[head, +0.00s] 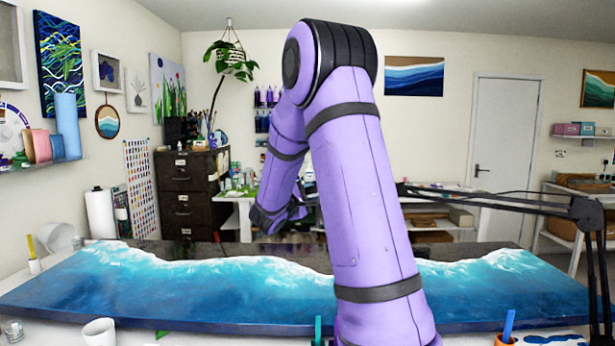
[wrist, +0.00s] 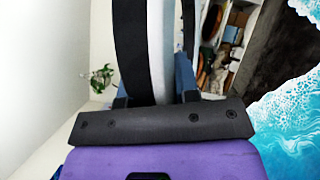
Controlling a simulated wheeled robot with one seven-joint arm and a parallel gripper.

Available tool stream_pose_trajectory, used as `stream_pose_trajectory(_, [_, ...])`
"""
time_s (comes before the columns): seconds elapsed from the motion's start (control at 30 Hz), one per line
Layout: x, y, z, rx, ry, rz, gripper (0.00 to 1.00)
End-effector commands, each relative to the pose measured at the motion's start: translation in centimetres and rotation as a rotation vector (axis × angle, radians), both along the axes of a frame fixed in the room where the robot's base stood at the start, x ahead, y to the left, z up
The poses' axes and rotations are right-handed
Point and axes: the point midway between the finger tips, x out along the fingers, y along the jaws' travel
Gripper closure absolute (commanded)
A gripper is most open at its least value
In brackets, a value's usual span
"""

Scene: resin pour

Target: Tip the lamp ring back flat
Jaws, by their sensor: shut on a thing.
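In the wrist view, the lamp ring (wrist: 130,50) is a thick black band with a white strip (wrist: 162,52) along it, seen nearly edge-on. It runs up out of the picture. My gripper (wrist: 153,92), with its blue-grey fingers, is shut on it, one finger on each side. In the head view my raised arm hides the ring and the fingers. The black jointed lamp arm (head: 500,205) reaches in from the right and passes behind my arm. The ring's exact tilt cannot be told.
A long table with a blue ocean resin top (head: 200,290) lies across the front; its edge also shows in the wrist view (wrist: 290,125). White cups (head: 99,332) and a cup with a blue stick (head: 507,330) stand along the near edge. A paper roll (head: 100,213) stands at left.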

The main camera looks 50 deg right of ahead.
Motion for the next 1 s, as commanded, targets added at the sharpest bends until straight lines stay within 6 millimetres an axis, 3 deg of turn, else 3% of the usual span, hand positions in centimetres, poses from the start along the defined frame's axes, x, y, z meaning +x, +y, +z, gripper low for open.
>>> stream_pose_trajectory(0.1, [-0.3,-0.1,-2.6,-0.024,0.104,0.0,1.0])
stream_pose_trajectory(0.2, [-0.6,-0.1,-3.7,-0.04,0.155,0.001,1.0])
stream_pose_trajectory(0.57, [-0.8,-0.2,-4.1,-0.046,0.174,-0.001,1.0])
stream_pose_trajectory(0.6, [-0.8,-0.2,-4.1,-0.046,0.174,-0.001,0.64])
stream_pose_trajectory(0.7, [-0.8,-0.2,-4.1,-0.046,0.175,0.0,0.45])
stream_pose_trajectory(1.0, [-0.7,0.0,-4.1,-0.046,0.174,0.001,0.45])
